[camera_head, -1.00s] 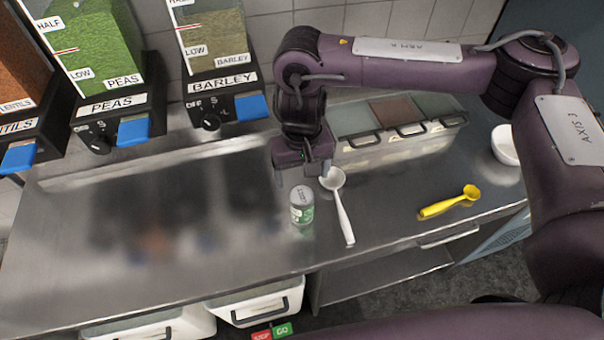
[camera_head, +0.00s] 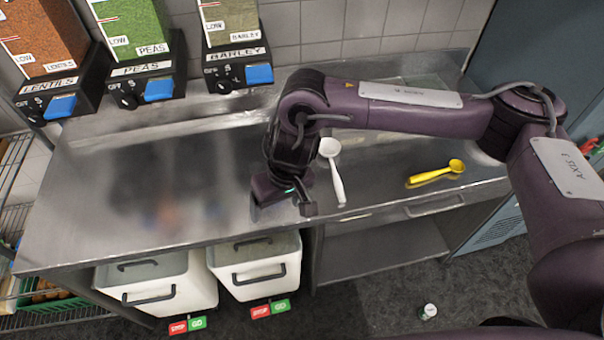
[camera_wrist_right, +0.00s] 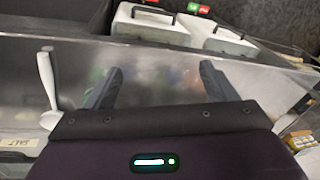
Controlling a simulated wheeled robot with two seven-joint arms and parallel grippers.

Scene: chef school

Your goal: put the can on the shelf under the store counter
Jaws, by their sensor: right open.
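My left gripper is not in view.
A white scoop (camera_head: 333,170) and a yellow scoop (camera_head: 436,174) lie on the counter. Two white bins (camera_head: 160,290) (camera_head: 258,270) stand under its left part. Dispensers (camera_head: 145,80) line the wall. A wire rack (camera_head: 12,200) stands at left.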

